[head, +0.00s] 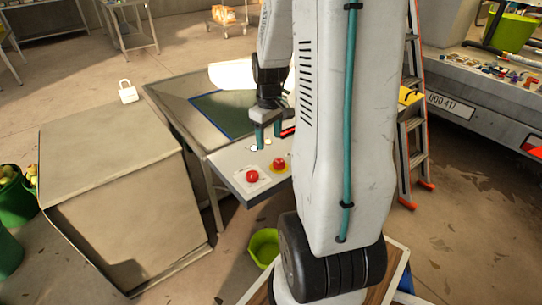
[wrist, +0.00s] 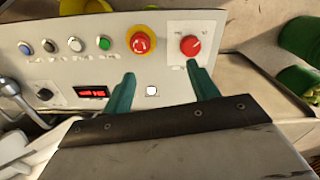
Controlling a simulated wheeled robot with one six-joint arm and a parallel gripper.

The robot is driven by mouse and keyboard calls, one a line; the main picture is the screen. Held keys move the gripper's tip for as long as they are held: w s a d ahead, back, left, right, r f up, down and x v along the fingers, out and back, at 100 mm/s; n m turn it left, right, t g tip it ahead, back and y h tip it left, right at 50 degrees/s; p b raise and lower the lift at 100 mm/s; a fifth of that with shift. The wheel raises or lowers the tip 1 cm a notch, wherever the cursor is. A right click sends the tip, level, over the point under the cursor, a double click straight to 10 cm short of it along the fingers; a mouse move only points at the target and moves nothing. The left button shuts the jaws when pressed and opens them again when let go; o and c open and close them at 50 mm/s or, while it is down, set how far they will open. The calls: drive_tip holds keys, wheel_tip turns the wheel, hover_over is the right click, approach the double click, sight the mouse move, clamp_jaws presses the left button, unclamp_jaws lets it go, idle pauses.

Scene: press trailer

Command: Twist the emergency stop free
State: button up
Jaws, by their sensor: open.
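The emergency stop (wrist: 142,41) is a red round button on a yellow disc, set in the pale control panel (wrist: 60,68). In the head view the emergency stop (head: 280,164) sits near the panel's front edge, beside my arm. My gripper (wrist: 160,74) is open and empty, its two teal fingers spread. The fingertips appear short of the emergency stop, which lies ahead and nearer the left finger in the wrist view. In the head view my gripper (head: 268,141) hangs over the panel, behind the stop.
A red rotary knob (wrist: 190,46) on a white square plate is right beside the stop. Green (wrist: 104,42), white and blue buttons line the panel to the left. A red-lit display (wrist: 92,93) is below them. A large box-like bench (head: 115,170) stands left of the panel.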

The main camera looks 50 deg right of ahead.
hover_over(279, 160)
wheel_tip(279, 160, down, 4)
drive_tip(key=shift+f, duration=0.1)
wheel_tip(279, 160, down, 7)
drive_tip(key=shift+f, duration=0.2)
drive_tip(key=c, duration=1)
